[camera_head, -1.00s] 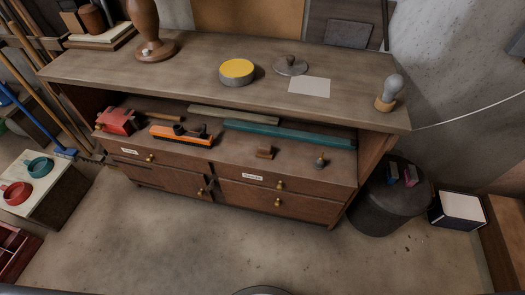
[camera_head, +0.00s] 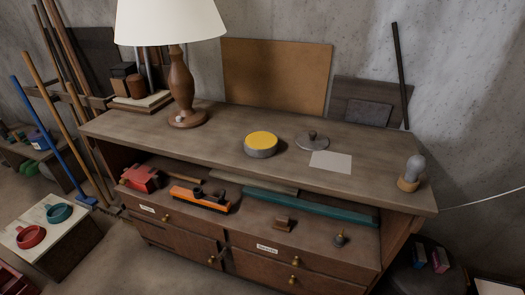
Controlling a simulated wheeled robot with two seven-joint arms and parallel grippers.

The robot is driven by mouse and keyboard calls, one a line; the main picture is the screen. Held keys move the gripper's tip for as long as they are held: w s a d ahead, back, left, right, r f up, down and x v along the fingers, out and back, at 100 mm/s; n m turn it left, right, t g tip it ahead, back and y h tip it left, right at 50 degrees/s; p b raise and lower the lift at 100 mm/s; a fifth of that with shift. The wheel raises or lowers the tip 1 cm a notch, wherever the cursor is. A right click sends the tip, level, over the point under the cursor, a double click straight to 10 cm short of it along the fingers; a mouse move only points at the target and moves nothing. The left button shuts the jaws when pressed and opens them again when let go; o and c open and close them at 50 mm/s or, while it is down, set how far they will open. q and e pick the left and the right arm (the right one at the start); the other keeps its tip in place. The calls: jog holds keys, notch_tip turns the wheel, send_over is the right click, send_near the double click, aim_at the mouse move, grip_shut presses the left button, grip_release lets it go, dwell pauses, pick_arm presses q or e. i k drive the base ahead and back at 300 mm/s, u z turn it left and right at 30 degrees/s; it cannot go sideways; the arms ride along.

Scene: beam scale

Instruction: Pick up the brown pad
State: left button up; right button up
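I cannot tell for certain which thing is the brown pad. A small brown block (camera_head: 282,225) with a raised part sits on the shelf below the wooden top, beside a small grey-knobbed piece (camera_head: 340,239). A large flat brown board (camera_head: 276,77) leans on the wall behind the cabinet. A round grey tin with a yellow top (camera_head: 261,145) stands on the cabinet top, left of a grey lid with a knob (camera_head: 312,142) and a pale sheet (camera_head: 331,162). Neither of my grippers is in view.
The wooden cabinet (camera_head: 220,137) carries a lamp (camera_head: 182,85) at left and a grey-topped bulb-like piece (camera_head: 413,171) at right. Its shelf holds a red tool (camera_head: 140,178), an orange plane (camera_head: 200,199) and a long teal bar (camera_head: 305,207). A dark drum stands right.

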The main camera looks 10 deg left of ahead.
aim_at(281, 222)
jog(key=u, duration=0.55)
jog(key=k, duration=0.65)
jog(key=u, duration=1.1)
jog(key=i, duration=1.4)
jog(key=z, duration=0.85)
jog(key=i, duration=0.5)
jog(key=z, duration=0.55)
